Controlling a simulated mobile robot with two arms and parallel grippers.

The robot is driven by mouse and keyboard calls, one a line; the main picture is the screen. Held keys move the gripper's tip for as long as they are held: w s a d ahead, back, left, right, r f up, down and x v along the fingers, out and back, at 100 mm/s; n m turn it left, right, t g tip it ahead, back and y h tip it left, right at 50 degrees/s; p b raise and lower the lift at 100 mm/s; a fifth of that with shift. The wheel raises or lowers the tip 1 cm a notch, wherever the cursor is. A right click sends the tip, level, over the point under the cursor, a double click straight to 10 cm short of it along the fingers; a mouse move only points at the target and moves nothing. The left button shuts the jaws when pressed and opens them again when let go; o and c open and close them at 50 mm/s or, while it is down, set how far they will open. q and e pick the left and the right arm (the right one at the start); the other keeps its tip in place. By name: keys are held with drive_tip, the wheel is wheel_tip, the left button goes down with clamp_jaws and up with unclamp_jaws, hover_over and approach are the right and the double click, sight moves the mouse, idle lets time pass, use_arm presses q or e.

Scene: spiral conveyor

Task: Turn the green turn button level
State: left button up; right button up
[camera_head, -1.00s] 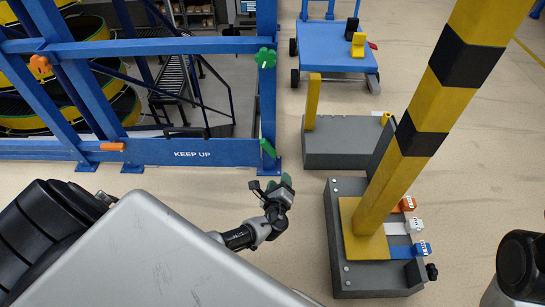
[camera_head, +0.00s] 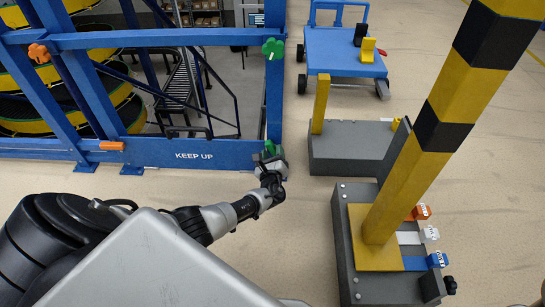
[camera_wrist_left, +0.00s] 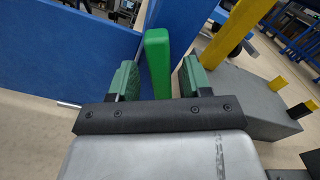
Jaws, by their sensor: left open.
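The green turn button (camera_head: 269,146) is a bar on the lower blue rail near the right post, partly hidden behind my left gripper in the head view. In the left wrist view the green turn button (camera_wrist_left: 158,62) stands nearly upright in the picture, between the two fingers. My left gripper (camera_head: 270,158) is open at the button, one green-padded finger on each side. In the left wrist view, gaps show between the button and both pads of the left gripper (camera_wrist_left: 160,78). My right gripper is not in view.
An orange turn button (camera_head: 111,145) lies level on the same blue rail (camera_head: 195,155). A green clover knob (camera_head: 272,48) is higher on the post. A grey block (camera_head: 350,140) and a yellow-black column (camera_head: 420,150) stand to the right. Open floor lies between.

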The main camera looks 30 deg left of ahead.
use_arm(q)
drive_tip(key=shift+w+a, duration=0.1)
drive_tip(key=shift+c, duration=0.2)
clamp_jaws()
